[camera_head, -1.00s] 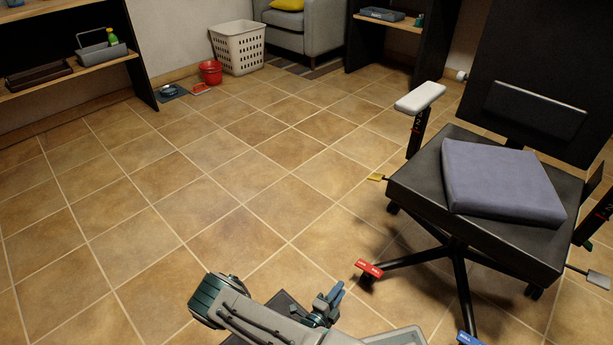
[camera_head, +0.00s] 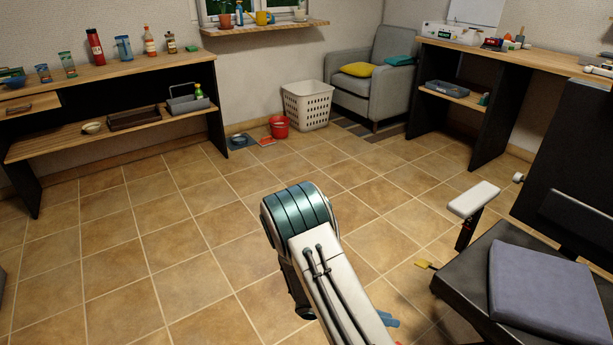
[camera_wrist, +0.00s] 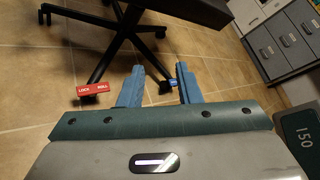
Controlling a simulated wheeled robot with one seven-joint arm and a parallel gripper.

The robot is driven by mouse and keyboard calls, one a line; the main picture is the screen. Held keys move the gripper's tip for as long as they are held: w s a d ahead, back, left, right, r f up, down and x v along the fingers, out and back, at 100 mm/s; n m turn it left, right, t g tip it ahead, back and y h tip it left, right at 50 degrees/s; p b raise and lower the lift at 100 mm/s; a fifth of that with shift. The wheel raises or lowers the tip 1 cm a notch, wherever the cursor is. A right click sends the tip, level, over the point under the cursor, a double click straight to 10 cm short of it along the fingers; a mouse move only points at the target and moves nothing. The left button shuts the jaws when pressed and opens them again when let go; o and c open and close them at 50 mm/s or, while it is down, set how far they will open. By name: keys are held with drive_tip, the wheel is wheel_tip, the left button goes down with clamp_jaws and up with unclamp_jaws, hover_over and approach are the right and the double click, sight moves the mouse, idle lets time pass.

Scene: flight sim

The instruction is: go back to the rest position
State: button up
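My gripper (camera_wrist: 160,88) shows in the wrist view with its two blue fingers apart and nothing between them. Beyond the fingers is the wheeled base of an office chair (camera_wrist: 137,28), with a red tag (camera_wrist: 93,89) on one leg. A blue tag shows just behind the fingers. In the head view my arm rises from the bottom middle, and its links hide most of the gripper. The chair's black seat with a grey cushion (camera_head: 545,290) is at the lower right.
A wooden shelf unit (camera_head: 110,82) stands at the left and a desk (camera_head: 500,56) at the right. A white basket (camera_head: 307,105), a red bucket (camera_head: 279,127) and a grey armchair (camera_head: 372,85) are at the back. The tiled floor on the left is clear. Grey drawers (camera_wrist: 285,45) show in the wrist view.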

drive_tip(key=s+a+r+m+t+y+p, duration=0.1)
drive_tip(key=s+r+m+y+p, duration=0.3)
drive_tip(key=r, duration=1.4)
drive_tip(key=s+a+r+m+t+y+p, duration=0.1)
drive_tip(key=s+r+m+y+p, duration=0.4)
drive_tip(key=r+m+p, duration=0.8)
drive_tip(key=s+a+r+m+t+y+p, duration=0.1)
drive_tip(key=s+a+r+m+y+p, duration=0.2)
drive_tip(key=r, duration=2.2)
drive_tip(key=s+m+y+p, duration=0.2)
drive_tip(key=m+p, duration=0.3)
drive_tip(key=p, duration=0.1)
drive_tip(key=shift+a+m, duration=0.15)
drive_tip(key=shift+m, duration=0.25)
drive_tip(key=shift+r, duration=0.1)
drive_tip(key=shift+d, duration=0.2)
